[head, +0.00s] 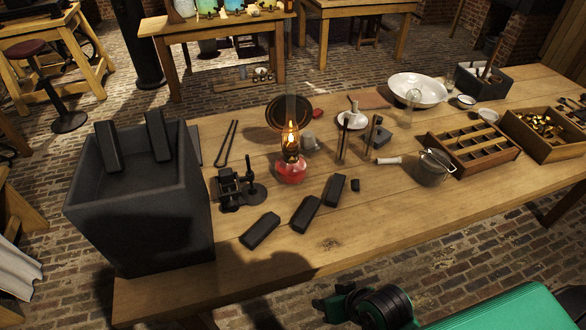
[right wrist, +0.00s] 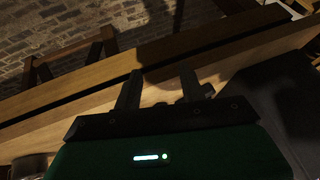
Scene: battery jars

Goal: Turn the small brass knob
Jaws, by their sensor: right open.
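An oil lamp with a red base (head: 291,171) stands lit on the wooden table in the head view, with a round dark reflector behind its glass chimney. Its burner is brass-coloured, but a small knob is too small to make out there. My right gripper (right wrist: 159,78) shows in the right wrist view, its two dark fingers apart with nothing between them. It is over a wooden edge, and neither the lamp nor a knob shows in that view. My left gripper is in neither view.
A large dark jar (head: 145,210) stands at the table's left end. Dark blocks (head: 305,213) and a black clamp-like device (head: 238,188) lie near the lamp. A lidded pot (head: 434,168), a white bowl (head: 417,89) and wooden trays (head: 474,159) stand right. The front middle-right tabletop is clear.

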